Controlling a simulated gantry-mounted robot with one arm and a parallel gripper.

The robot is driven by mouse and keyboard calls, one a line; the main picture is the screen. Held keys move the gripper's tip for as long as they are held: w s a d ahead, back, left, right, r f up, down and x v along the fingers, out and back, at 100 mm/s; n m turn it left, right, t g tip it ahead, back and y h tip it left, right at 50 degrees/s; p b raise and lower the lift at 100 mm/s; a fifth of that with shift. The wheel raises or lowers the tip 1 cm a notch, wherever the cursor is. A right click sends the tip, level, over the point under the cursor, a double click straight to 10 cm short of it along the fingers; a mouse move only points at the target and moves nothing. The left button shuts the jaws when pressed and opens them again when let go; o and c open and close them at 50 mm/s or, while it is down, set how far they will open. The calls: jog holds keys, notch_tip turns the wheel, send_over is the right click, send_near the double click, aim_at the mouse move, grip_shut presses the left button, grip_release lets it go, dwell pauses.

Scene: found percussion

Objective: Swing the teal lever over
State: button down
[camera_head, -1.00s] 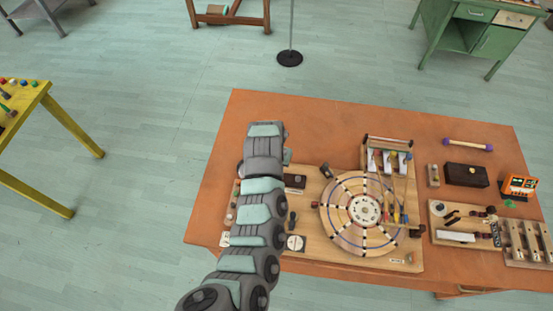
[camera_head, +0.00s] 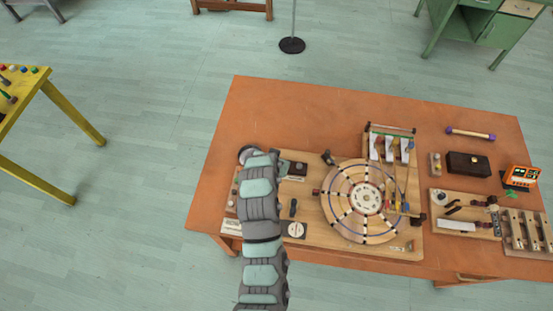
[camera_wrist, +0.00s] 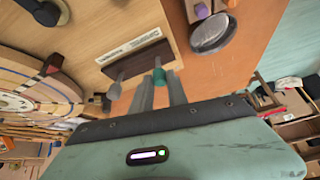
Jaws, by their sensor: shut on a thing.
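In the wrist view the teal lever's knob (camera_wrist: 160,76) sits between the two grey fingers of my gripper (camera_wrist: 158,84), which are shut on it. The lever belongs to a dark brown block (camera_wrist: 138,58) on the light wooden board (camera_wrist: 100,30). A grey knob (camera_wrist: 107,101) on a rod stands beside it, to the left and apart from my fingers.
A round metal dish (camera_wrist: 212,33) and a purple knob (camera_wrist: 202,11) are close on the right in the wrist view. A large spoked wheel (camera_head: 345,205) stands right of the block. The orange table's (camera_head: 290,110) back left is clear.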

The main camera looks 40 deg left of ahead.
jog(key=shift+s+d+f+t+y+b, duration=0.3)
jog(key=shift+f+t+b, duration=0.1)
jog(key=shift+b, duration=0.1)
jog(key=shift+r, duration=0.1)
jog(key=c, duration=1.3)
grip_release()
jog(key=shift+r, duration=0.1)
jog(key=b+v, duration=0.1)
jog(key=v, duration=0.9)
jog(key=shift+s+r+b, duration=0.25)
jog(key=shift+s+b, duration=0.05)
jog(key=shift+b, duration=0.05)
jog(key=shift+d, duration=0.15)
